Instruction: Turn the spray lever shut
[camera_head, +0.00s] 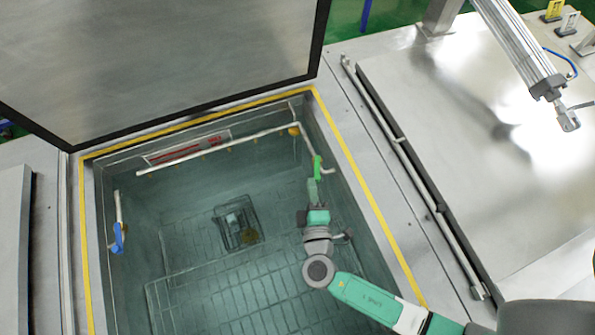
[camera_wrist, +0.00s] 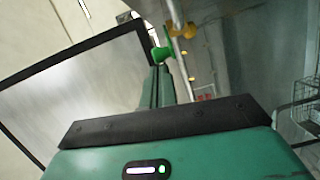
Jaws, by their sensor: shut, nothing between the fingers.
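The spray lever is a green handle (camera_head: 317,168) on the pipe at the right wall of the open tank. In the wrist view the green lever (camera_wrist: 162,52) shows just beyond my fingertips, on a vertical metal pipe. My gripper (camera_head: 313,184) reaches down into the tank just below the lever in the head view. In the wrist view its fingers (camera_wrist: 157,72) are together, with nothing between them. The fingertips are very close to the lever; I cannot tell whether they touch it.
A yellow-edged tank rim (camera_head: 368,205) surrounds my arm. A spray pipe (camera_head: 215,150) runs along the back wall. A blue-handled valve (camera_head: 118,238) is at the left wall. A raised lid (camera_head: 160,55) stands behind. A closed lid (camera_head: 490,130) with a pneumatic cylinder (camera_head: 520,45) is at right.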

